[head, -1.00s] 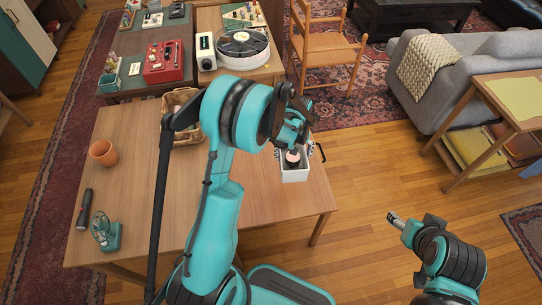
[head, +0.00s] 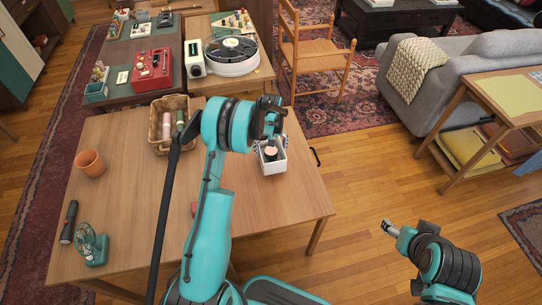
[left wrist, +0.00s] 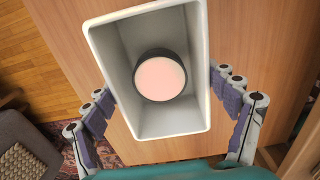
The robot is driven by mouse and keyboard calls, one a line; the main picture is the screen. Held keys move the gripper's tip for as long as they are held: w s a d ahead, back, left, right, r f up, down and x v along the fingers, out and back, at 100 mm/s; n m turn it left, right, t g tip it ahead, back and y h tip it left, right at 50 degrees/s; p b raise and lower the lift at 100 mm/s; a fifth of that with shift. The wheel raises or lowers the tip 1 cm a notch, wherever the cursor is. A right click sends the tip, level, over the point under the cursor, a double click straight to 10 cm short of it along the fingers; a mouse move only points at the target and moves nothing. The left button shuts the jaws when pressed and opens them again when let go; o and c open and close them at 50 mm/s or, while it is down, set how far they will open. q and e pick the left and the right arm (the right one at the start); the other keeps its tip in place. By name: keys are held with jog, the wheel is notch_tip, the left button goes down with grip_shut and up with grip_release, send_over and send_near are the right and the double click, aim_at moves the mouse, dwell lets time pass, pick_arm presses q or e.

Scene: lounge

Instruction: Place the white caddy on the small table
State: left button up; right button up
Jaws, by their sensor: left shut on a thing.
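The white caddy (head: 273,168) is an open, box-like container over the right part of the wooden table. It also shows in the left wrist view (left wrist: 172,130), with a dark round thing with a pink top (left wrist: 162,78) inside. I cannot tell whether the caddy's bottom touches the tabletop. A small side table (head: 478,93) with a yellow sheet on top stands beside the sofa. My right gripper (head: 389,228) is over the floor; its fingers are too small to read.
The wooden table (head: 125,205) holds a wicker basket (head: 157,146), a terracotta pot (head: 90,164), a flashlight (head: 69,222) and a small green fan (head: 92,246). A record player (head: 232,56) stands behind. A wooden chair (head: 318,52) and grey sofa (head: 440,75) are farther back.

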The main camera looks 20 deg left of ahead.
pick_arm(q)
notch_tip(320, 180, down, 4)
jog(key=shift+r+b, duration=0.25)
jog(key=shift+b, duration=0.45)
jog(key=shift+r, duration=0.15)
jog(key=shift+f, duration=0.25)
jog(key=o, duration=1.2)
jog(key=shift+c, duration=0.2)
